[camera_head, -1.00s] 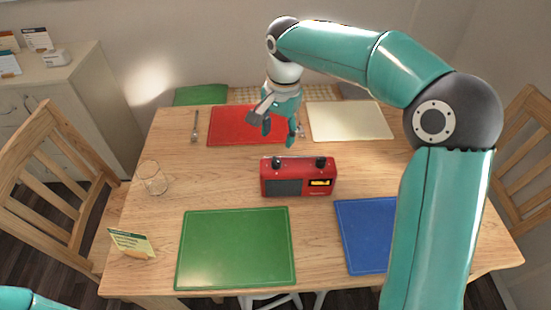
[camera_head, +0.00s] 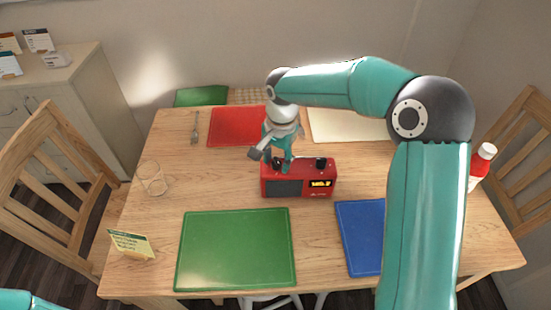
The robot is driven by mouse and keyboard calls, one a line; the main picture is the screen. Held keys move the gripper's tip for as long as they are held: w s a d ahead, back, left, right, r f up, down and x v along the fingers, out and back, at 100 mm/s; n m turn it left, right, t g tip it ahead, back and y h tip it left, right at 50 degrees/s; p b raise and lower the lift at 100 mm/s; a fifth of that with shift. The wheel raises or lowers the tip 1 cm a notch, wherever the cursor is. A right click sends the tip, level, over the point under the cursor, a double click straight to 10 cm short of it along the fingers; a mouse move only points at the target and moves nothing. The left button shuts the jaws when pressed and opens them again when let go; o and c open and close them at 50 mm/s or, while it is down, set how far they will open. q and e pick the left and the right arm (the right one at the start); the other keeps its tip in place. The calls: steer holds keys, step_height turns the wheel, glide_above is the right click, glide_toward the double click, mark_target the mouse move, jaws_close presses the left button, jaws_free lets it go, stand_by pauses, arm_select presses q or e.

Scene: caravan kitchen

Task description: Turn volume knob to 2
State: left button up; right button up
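The red radio (camera_head: 298,186) stands upright in the middle of the wooden table. It has a dark speaker grille on the left and a small lit display (camera_head: 319,183) with yellow characters too small to read surely. Two dark knobs sit on its top, the left knob (camera_head: 277,163) and the right knob (camera_head: 320,163). My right gripper (camera_head: 279,163) points down at the left knob, with its fingers closed around it and partly hiding it. The right knob is free. My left gripper is not in view; only a bit of my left arm shows at the bottom left corner.
Green (camera_head: 237,250), blue (camera_head: 360,236), red (camera_head: 232,124) and cream (camera_head: 345,124) placemats lie around the radio. A glass (camera_head: 151,178), a yellow card (camera_head: 131,244) and a fork (camera_head: 195,128) are on the left. A red bottle with a white cap (camera_head: 481,167) stands at right.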

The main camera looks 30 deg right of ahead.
mark_target(279, 162)
jaws_close()
steer(key=shift+f+m+b, duration=0.1)
steer(key=shift+m+b, duration=0.6)
steer(key=shift+m, duration=0.3)
steer(key=m+b, duration=0.1)
steer(key=m, duration=0.1)
steer(key=shift+m, duration=0.3)
steer(key=shift+r, duration=0.2)
steer(key=shift+o, duration=1.6)
jaws_free()
step_height(279, 162, up, 12)
steer(key=shift+s, duration=0.4)
